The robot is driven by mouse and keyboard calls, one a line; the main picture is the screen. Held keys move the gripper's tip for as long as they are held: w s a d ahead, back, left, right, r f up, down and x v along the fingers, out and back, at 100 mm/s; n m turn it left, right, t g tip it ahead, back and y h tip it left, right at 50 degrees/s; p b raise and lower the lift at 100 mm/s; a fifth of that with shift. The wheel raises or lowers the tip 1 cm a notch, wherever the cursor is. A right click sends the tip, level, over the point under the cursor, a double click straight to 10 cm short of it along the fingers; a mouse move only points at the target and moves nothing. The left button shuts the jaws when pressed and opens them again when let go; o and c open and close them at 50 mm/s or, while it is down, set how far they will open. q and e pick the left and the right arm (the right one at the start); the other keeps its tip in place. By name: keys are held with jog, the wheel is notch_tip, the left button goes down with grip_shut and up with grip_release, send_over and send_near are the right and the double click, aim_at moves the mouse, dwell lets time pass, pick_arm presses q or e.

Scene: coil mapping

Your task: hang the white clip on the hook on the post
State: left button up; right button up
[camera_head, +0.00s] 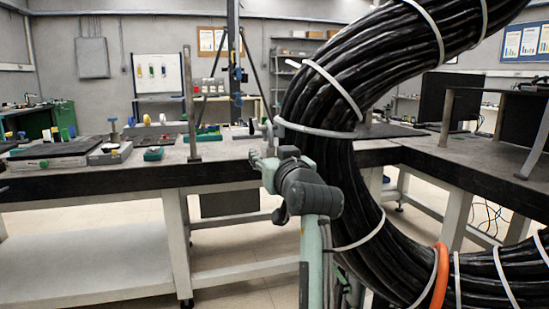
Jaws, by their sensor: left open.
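My left gripper (262,158) is at the middle of the view, at the end of my arm, which comes up from below. It is open and points away toward the bench's front edge. Its fingertips are partly hidden by my wrist, and I see nothing held. A thin upright post (190,105) stands on the bench, left of the gripper. A hook on it is too small to tell. I cannot single out the white clip; several white bands (338,84) wrap the large black cable bundle (335,170). My right gripper is not in view.
The cable bundle fills the right side close to me, with an orange ring (440,275) low on it. The long dark-topped bench (100,178) carries small parts, a grey box (110,153) and a green tray (205,137). A taller dark pole (233,50) rises behind.

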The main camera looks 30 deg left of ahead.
pick_arm(q)
jog(key=shift+w+a, duration=0.35)
jog(key=shift+a, duration=0.05)
grip_shut()
jog(key=shift+s+a+r+p, duration=0.35)
jog(key=shift+r+p, duration=0.3)
jog(key=shift+p, duration=0.15)
jog(key=shift+s+a+r+p, duration=0.2)
jog(key=shift+s+r+p, duration=0.1)
jog(key=shift+r+p, duration=0.4)
jog(key=shift+s+a, duration=0.1)
jog(key=shift+s, duration=0.05)
